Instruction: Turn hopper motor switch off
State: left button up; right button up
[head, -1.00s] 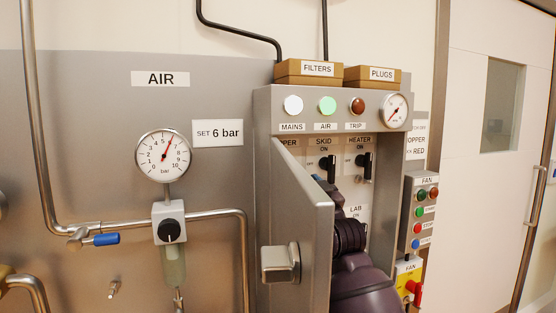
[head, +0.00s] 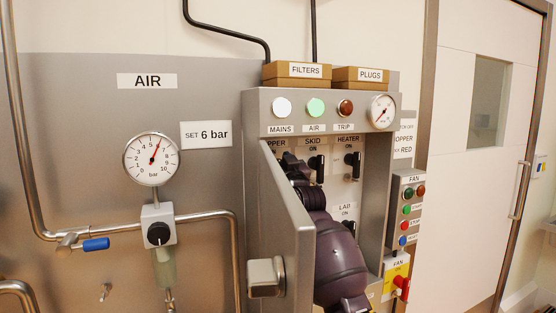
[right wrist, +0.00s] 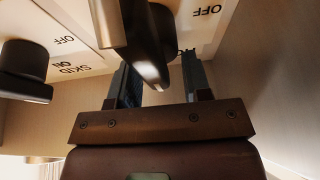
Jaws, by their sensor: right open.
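The grey control cabinet (head: 380,190) stands with its door (head: 290,215) swung open. The hopper label (head: 277,144) is partly cut off by the door edge. In the head view the hopper switch is hidden behind the door and my right arm. My right gripper (head: 289,163) is inside the cabinet, left of the skid switch (head: 316,166). In the right wrist view a dark switch knob (right wrist: 146,60), apparently the hopper's, lies at the open fingers of my right gripper (right wrist: 160,72). An OFF mark (right wrist: 207,10) shows beside it. Contact with the fingers cannot be told. My left gripper is out of view.
The skid switch also shows close by in the right wrist view (right wrist: 22,72). The heater switch (head: 353,163) and lab switch (head: 348,226) are right of my arm. The door handle (head: 266,277) juts out at front. A fan control box (head: 408,215) is mounted right of the cabinet.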

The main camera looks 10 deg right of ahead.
jog(key=c, duration=0.7)
jog(key=shift+f, duration=0.1)
jog(key=shift+f+n, duration=0.1)
jog(key=shift+n, duration=0.3)
jog(key=n, duration=0.1)
jog(key=n+y, duration=0.2)
jog(key=shift+a+f+n+g+b, duration=0.15)
jog(key=shift+a+n+g+b, duration=0.15)
jog(key=shift+g+b, duration=0.1)
jog(key=shift+s+a+f+n+g+y+p, duration=0.25)
jog(key=shift+n+g+y, duration=0.6)
jog(key=shift+n, duration=2.1)
jog(key=shift+w+a+f+n+g+y, duration=0.1)
jog(key=shift+a+f+n+g+y, duration=0.25)
jog(key=shift+n+g, duration=1.75)
jog(key=shift+s+a+f+n+g+y+p, duration=0.1)
jog(key=shift+a+f+n+g+y+p, duration=0.35)
jog(key=shift+n, duration=3.4)
jog(key=shift+d+r+t+b, duration=0.15)
jog(key=shift+d+t+b, duration=0.1)
jog(key=shift+t+b, duration=0.05)
